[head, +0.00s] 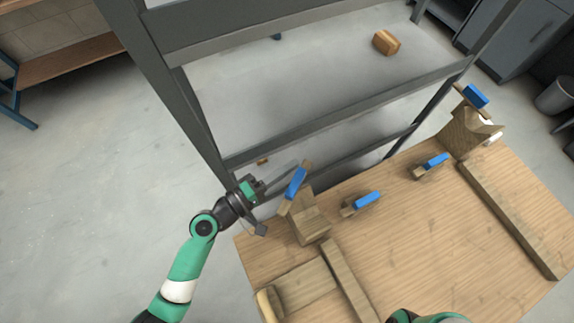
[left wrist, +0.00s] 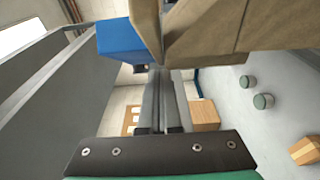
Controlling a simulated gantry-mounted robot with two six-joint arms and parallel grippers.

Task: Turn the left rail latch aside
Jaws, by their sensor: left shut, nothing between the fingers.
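The left rail latch shows as a blue bar (head: 296,183) on a wooden strip. It is tilted at the top of a wooden post (head: 311,224) at the table's far left corner. My left gripper (head: 262,187) is just left of the latch, beyond the table edge, shut and empty. In the left wrist view its fingers (left wrist: 160,95) lie close together, tips near the blue bar (left wrist: 123,40) and the wooden part (left wrist: 215,32). I cannot tell whether they touch. My right gripper is not in view.
A dark metal frame (head: 300,128) stands behind the wooden table (head: 430,240). Two small blue-handled pieces (head: 367,200) (head: 435,161) sit along the table's far edge. A similar post (head: 466,130) with a blue bar (head: 475,96) stands at right. Wooden rails (head: 510,222) cross the table.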

